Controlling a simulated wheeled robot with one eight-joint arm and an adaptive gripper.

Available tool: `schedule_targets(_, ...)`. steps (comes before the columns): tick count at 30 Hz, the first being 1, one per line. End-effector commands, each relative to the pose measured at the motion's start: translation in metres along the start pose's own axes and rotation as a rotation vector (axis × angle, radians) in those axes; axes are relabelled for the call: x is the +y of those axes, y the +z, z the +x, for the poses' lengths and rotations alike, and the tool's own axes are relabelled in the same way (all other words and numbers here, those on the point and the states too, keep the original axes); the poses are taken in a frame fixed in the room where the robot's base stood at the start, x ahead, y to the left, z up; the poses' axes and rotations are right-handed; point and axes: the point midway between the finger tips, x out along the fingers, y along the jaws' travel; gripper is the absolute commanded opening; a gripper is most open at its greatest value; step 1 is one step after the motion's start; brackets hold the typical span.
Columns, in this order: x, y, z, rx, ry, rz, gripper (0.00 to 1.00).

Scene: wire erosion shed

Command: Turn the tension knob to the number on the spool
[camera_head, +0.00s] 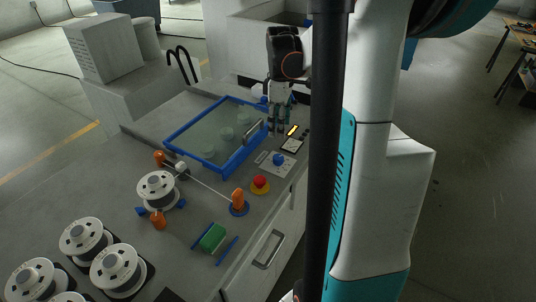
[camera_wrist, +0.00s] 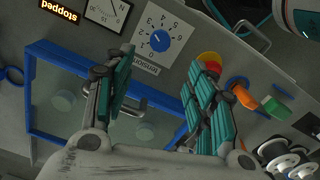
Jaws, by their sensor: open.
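The tension knob (camera_head: 279,158) is a blue knob on a white numbered plate on the bench top. In the wrist view the knob (camera_wrist: 160,42) sits in the middle of its dial, with digits around it and the word "tension" on the plate; its exact setting is hard to read. My gripper (camera_head: 281,121) is open and empty, behind the knob in the head view. In the wrist view my gripper (camera_wrist: 157,65) has its two fingers spread, with the dial visible beyond the gap. A white wire spool (camera_head: 157,189) is mounted by the wire guides; no number on it is legible.
A red stop button (camera_head: 260,183) stands close to the knob. A display (camera_wrist: 60,11) reads "stopped", beside a gauge (camera_wrist: 106,12). A blue-framed clear lid (camera_head: 176,133) with a handle adjoins the panel. Orange guides (camera_head: 238,199), a green block (camera_head: 212,238) and several spare spools (camera_head: 85,237) occupy the front.

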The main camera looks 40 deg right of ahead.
Motion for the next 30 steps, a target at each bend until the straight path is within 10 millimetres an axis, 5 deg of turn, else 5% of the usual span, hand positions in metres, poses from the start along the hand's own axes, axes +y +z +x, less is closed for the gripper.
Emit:
schedule_targets(18,-0.001,-0.001,0.110,0.000,0.001,0.001,0.51)
schedule_targets(30,-0.001,-0.001,0.130,0.000,0.001,0.001,0.51)
